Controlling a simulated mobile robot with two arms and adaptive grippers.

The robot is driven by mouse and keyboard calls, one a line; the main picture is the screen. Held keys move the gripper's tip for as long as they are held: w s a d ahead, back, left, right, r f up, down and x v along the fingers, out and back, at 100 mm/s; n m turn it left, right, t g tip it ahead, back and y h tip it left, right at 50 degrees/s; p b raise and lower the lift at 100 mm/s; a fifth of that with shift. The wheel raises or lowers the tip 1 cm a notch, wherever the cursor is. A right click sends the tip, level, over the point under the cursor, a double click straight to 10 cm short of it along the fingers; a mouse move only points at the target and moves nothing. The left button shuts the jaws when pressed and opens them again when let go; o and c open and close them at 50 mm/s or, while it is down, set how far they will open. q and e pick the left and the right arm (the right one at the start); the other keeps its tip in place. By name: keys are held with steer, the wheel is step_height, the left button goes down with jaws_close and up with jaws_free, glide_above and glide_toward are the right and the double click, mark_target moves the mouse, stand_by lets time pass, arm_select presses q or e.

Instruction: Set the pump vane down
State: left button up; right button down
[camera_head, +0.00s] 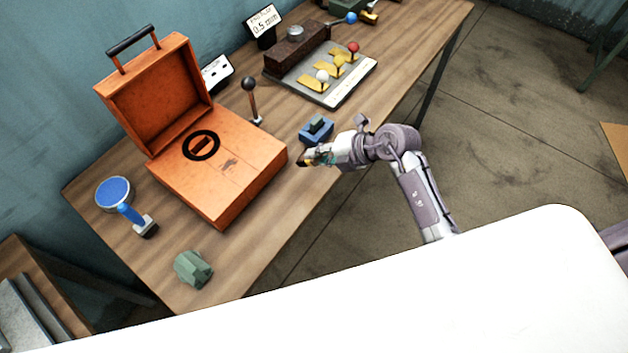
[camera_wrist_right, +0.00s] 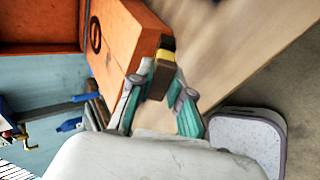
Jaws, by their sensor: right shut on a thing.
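My right gripper (camera_head: 318,156) is shut on the pump vane (camera_head: 303,162), a small dark piece with a yellow part, over the wooden table just right of the orange case. In the right wrist view the vane (camera_wrist_right: 163,66) shows as a brown block with a yellow band and dark end, between the teal fingers of the gripper (camera_wrist_right: 157,88). Whether it touches the table is unclear. The orange case (camera_head: 240,163) stands with its lid open; a black ring (camera_head: 201,145) lies on its top face. My left gripper is not in view.
A black-knobbed lever (camera_head: 252,100) stands behind the case. A tray with yellow pieces (camera_head: 358,88) lies farther back. A green lump (camera_head: 193,269) and a blue round-headed item (camera_head: 114,192) are at left. Table (camera_head: 255,245) in front is bare.

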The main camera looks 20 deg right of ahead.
step_height(320, 180, down, 6)
steer(key=b, duration=0.3)
steer(key=shift+r+b, duration=0.2)
steer(key=shift+b, duration=0.1)
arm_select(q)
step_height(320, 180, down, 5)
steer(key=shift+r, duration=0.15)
arm_select(e)
steer(key=c, duration=1.2)
jaws_free()
steer(key=shift+c, duration=0.2)
arm_select(q)
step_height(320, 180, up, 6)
steer(key=p, duration=0.6)
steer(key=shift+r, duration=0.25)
arm_select(e)
steer(key=v, duration=0.8)
arm_select(q)
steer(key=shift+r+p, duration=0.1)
steer(key=shift+p, duration=0.25)
